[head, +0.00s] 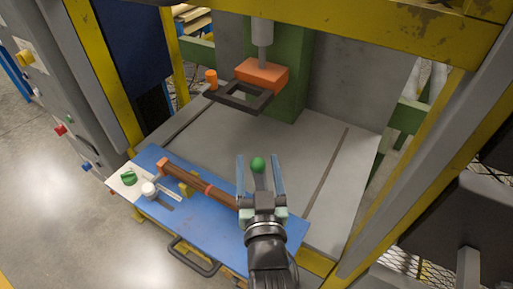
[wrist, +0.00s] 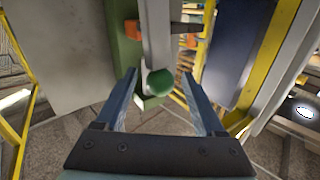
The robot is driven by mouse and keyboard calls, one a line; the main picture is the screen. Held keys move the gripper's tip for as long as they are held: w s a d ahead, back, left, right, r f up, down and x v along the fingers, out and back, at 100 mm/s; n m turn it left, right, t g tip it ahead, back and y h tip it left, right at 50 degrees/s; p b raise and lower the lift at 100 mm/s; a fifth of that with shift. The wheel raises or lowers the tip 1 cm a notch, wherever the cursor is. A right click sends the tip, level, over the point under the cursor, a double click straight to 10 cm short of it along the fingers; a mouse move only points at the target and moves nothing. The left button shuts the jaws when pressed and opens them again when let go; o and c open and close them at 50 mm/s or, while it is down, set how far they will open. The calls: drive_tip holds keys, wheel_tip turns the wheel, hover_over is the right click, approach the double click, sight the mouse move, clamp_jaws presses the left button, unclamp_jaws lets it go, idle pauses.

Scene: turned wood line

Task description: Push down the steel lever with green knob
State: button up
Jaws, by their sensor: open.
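The green knob (head: 258,164) tops a grey steel lever (head: 260,181) at the right part of the blue plate. The green knob also shows in the wrist view (wrist: 160,82), between and a little beyond my fingertips. My gripper (head: 259,158) is open, with one finger on each side of the knob and lever in the head view. I cannot tell whether either finger touches the knob. My gripper hides the lever's lower end. In the wrist view my gripper (wrist: 163,75) shows both fingers spread wide with nothing held.
A turned wooden piece (head: 214,191) lies on the blue plate (head: 220,232), left of my gripper. A green knob (head: 128,178) and a white knob (head: 149,189) sit at the left. An orange block (head: 262,73) is above a dark frame (head: 240,100). The grey bed (head: 305,140) is mostly clear.

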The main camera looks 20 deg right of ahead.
drive_tip(key=shift+w+d, duration=0.2)
drive_tip(key=shift+w, duration=0.75)
drive_tip(key=shift+w+d, duration=0.15)
drive_tip(key=shift+w, duration=0.75)
drive_tip(key=shift+c, duration=0.2)
clamp_jaws()
